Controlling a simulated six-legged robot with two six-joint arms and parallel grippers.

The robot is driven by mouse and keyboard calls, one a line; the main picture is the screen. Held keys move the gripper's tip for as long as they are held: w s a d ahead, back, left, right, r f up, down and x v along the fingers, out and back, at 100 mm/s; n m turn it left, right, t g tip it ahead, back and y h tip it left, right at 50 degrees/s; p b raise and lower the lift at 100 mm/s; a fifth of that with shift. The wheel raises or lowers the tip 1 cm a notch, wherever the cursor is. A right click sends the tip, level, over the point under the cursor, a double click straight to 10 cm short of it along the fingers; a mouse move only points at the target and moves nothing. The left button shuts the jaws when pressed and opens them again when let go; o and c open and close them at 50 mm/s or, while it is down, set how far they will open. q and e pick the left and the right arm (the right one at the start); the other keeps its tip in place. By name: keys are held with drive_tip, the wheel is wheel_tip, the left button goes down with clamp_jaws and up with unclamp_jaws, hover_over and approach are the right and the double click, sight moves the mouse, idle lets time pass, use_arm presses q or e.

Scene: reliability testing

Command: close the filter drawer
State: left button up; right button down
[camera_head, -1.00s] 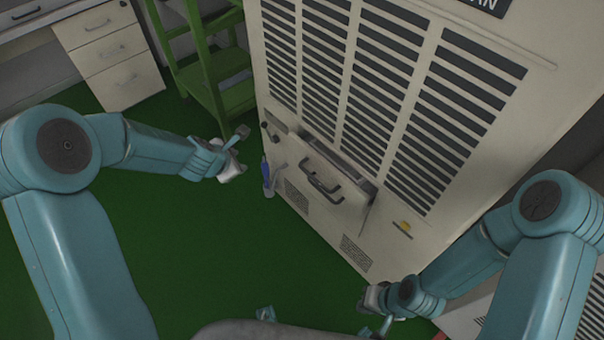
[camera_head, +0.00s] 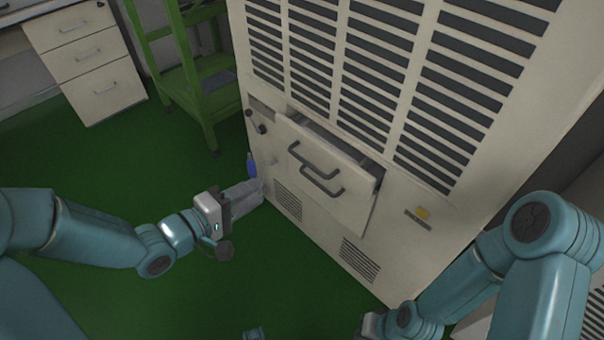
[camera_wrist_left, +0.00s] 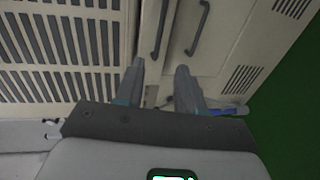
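The filter drawer (camera_head: 345,205) is a pale panel with two dark bar handles (camera_head: 320,184) on the front of a large beige cabinet. It stands out from the cabinet, with a dark gap along its top edge. My left gripper (camera_head: 258,190) is low beside the cabinet, left of the drawer and apart from its handles. In the left wrist view its two grey fingers (camera_wrist_left: 160,75) are spread with nothing visible between them, and the handles (camera_wrist_left: 196,30) show beyond them. My right gripper (camera_head: 372,325) is at the bottom edge, partly cut off; its fingers are unclear.
The cabinet (camera_head: 470,195) has slatted vents above the drawer and small grilles below. A blue-topped object (camera_head: 252,165) and dark knobs (camera_head: 257,122) are near its left edge. A green rack (camera_head: 200,95) and white drawers (camera_head: 88,60) stand behind. The green floor (camera_head: 110,170) is open at left.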

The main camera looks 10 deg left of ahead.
use_arm(q)
drive_tip(key=b+x, duration=0.4)
drive_tip(key=x, duration=1.1)
drive_tip(key=shift+w+d, duration=0.2)
drive_tip(key=shift+w, duration=0.1)
clamp_jaws()
